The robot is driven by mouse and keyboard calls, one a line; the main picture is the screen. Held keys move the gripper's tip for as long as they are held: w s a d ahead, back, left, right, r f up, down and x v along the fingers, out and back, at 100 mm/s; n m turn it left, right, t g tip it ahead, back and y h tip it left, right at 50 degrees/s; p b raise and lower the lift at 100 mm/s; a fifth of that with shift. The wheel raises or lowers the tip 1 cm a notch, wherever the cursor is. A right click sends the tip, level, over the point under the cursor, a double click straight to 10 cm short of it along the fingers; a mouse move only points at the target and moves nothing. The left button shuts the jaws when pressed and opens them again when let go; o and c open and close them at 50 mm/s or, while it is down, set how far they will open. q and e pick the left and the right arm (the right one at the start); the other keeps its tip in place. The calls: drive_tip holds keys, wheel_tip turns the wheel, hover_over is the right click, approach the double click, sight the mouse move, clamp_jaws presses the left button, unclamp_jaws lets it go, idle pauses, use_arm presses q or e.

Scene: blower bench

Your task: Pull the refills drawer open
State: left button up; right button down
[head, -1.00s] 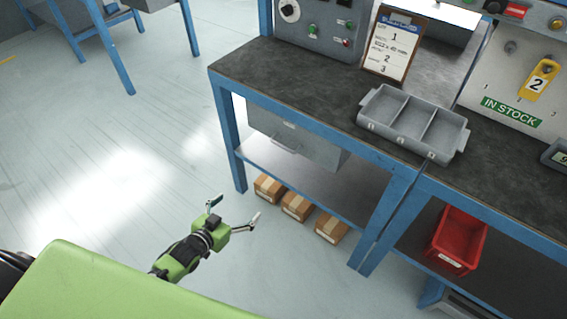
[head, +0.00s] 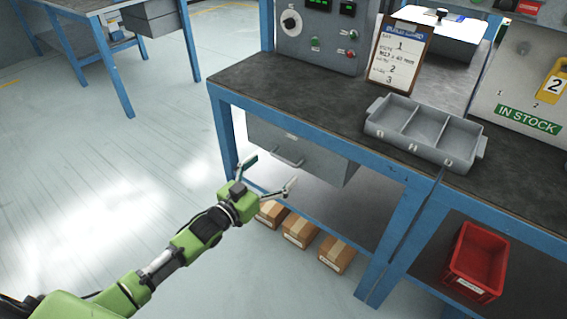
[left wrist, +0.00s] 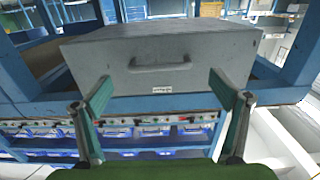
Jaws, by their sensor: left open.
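The grey drawer (head: 300,150) hangs under the worktop of the blue bench, and it looks shut. Its bar handle (head: 287,160) is on the front face. My left gripper (head: 271,171) is open and empty, in front of the drawer and apart from the handle. In the left wrist view its fingers (left wrist: 160,90) stand wide on either side of the handle. My right gripper is not in view.
A grey divided tray (head: 425,135) and a clipboard (head: 399,55) stand on the worktop (head: 270,85). Cardboard boxes (head: 300,230) sit below the drawer. A red bin (head: 477,260) is on the lower right. The floor (head: 130,160) left of the bench is clear.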

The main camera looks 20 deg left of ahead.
sight(283, 159)
use_arm(q)
drive_tip(key=shift+b+x, duration=0.5)
drive_tip(key=shift+x, duration=2.15)
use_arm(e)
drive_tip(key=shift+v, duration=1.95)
